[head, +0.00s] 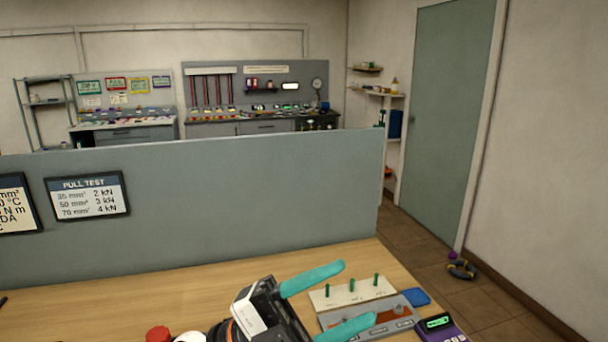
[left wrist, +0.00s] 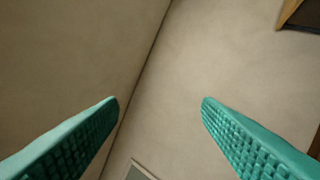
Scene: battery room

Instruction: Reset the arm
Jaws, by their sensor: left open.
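My left gripper (head: 352,298) shows low in the head view with its two teal fingers spread apart. Nothing is between them. It is held over the wooden desk, in front of the items at the desk's right end. My right gripper is not in either view.
The wooden desk (head: 70,305) is backed by a grey partition (head: 230,200). A board with green pegs (head: 350,292), a grey panel (head: 395,318), a blue item (head: 416,297) and a purple meter (head: 441,330) sit at right. A red cap (head: 158,334) is at the bottom edge.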

